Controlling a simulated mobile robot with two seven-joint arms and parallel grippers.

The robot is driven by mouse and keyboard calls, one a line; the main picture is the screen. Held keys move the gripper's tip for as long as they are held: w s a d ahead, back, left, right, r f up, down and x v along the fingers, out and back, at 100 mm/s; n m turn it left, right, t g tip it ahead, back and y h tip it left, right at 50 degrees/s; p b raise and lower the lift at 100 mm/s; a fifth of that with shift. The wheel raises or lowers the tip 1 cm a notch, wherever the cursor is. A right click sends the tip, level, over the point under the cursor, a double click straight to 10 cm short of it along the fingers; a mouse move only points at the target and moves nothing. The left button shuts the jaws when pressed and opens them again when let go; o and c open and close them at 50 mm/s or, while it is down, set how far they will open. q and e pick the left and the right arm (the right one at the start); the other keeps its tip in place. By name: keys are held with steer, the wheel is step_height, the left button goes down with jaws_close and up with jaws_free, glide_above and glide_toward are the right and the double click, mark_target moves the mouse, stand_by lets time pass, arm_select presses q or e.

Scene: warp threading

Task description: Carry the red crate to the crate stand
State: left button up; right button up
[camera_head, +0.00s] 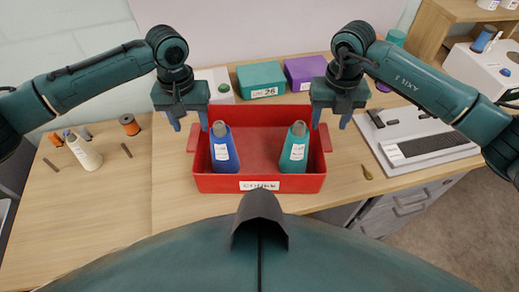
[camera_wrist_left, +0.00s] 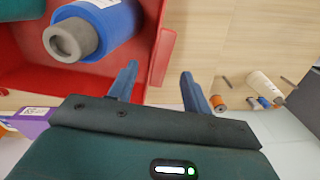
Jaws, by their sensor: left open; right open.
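The red crate (camera_head: 258,195) stands on the wooden table, with a white label on its front wall. It holds a blue spool (camera_head: 224,150) on the left and a teal spool (camera_head: 294,150) on the right. My left gripper (camera_head: 190,122) is open above the crate's left handle. In the left wrist view, that handle (camera_wrist_left: 162,56) shows between the two open fingers, not clamped. My right gripper (camera_head: 331,120) is open above the right handle (camera_head: 326,138). I cannot make out a crate stand in these views.
A teal box (camera_head: 261,80) and a purple box (camera_head: 305,71) stand behind the crate. A grey-white machine (camera_head: 420,140) sits to the right. A cream spool (camera_head: 84,152) and an orange one (camera_head: 129,125) are at left. The table left of the crate is mostly clear.

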mark_target(194, 135)
arm_select(q)
steer(key=shift+f, duration=1.9)
arm_select(e)
steer(key=shift+f, duration=1.9)
arm_select(q)
jaws_close()
arm_select(e)
jaws_close()
arm_select(q)
steer(key=shift+r, duration=0.1)
arm_select(e)
steer(key=shift+r, duration=0.1)
